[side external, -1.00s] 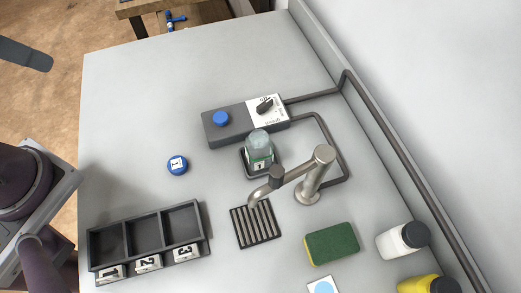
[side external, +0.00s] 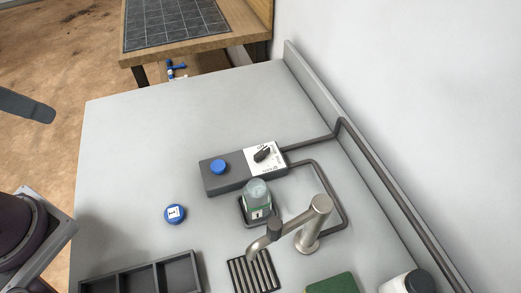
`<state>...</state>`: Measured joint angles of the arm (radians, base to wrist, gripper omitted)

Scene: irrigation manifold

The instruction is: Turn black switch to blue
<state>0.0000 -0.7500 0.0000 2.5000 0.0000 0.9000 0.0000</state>
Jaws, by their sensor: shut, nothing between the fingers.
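The black switch (side external: 262,154) is a small knob on a white labelled panel (side external: 278,165) at the right end of a dark grey box (side external: 228,179). Its long side lies slanted, with one end toward the upper right. The lettering around it is too small to read. A round blue button (side external: 218,167) sits on the left part of the same box. My gripper cannot be made out; only dark parts of my arm show at the left edge, well away from the box. Nothing touches the switch.
A capped clear bottle (side external: 257,193) stands in a dark holder just before the box, near a metal faucet (side external: 312,222). A blue round piece (side external: 175,214) lies left. A compartment tray (side external: 140,270) is at the front. Pipes (side external: 335,190) run right. The table's back left is clear.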

